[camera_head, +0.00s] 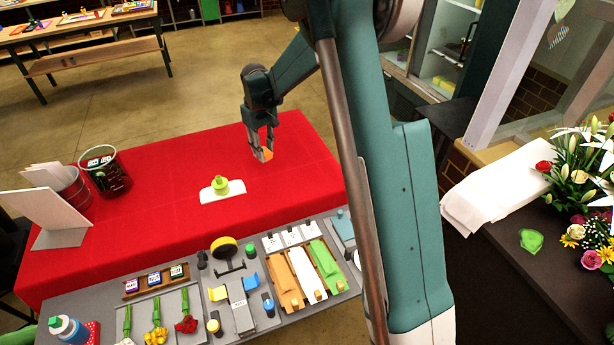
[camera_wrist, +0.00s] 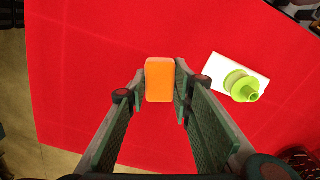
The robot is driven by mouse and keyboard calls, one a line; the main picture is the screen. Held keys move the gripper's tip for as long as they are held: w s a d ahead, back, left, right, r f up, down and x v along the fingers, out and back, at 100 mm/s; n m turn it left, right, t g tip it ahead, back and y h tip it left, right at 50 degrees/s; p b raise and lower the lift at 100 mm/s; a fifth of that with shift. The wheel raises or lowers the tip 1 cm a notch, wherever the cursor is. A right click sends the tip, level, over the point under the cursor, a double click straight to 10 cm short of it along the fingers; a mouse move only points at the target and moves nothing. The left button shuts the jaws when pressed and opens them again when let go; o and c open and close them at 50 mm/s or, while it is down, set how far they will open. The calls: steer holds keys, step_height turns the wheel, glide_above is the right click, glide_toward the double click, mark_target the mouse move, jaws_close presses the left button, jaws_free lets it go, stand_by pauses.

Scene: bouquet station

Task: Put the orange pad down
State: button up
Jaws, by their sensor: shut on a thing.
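The orange pad (camera_wrist: 160,80) is a small orange block between the fingertips of my gripper (camera_wrist: 158,92) in the wrist view. In the head view the pad (camera_head: 264,155) shows at the tips of my gripper (camera_head: 261,150), over the right part of the red-covered table (camera_head: 130,220). My gripper is shut on it. I cannot tell whether the pad's underside touches the cloth.
A white plate with a lime-green knobbed piece (camera_head: 221,186) lies left of my gripper. A dark bin (camera_head: 106,172) stands at the far left. A grey bench (camera_head: 200,330) with flowers and tools runs along the front. Red cloth around my gripper is clear.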

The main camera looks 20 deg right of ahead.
steer(key=s+d+m, duration=0.1)
steer(key=s+d, duration=0.1)
steer(key=d, duration=0.3)
steer(key=s+d+m, duration=0.1)
steer(key=d, duration=0.4)
steer(key=s+d+m, duration=0.2)
steer(key=d, duration=0.3)
steer(key=shift+s, duration=0.35)
steer(key=shift+c, duration=0.2)
steer(key=shift+f, duration=0.15)
glide_above(307, 175)
steer(key=shift+f, duration=3.05)
steer(key=shift+s, duration=0.1)
steer(key=shift+f+p, duration=0.3)
steer(key=shift+f, duration=1.6)
steer(key=shift+f, duration=0.15)
steer(key=o, duration=0.9)
steer(key=shift+c, duration=0.2)
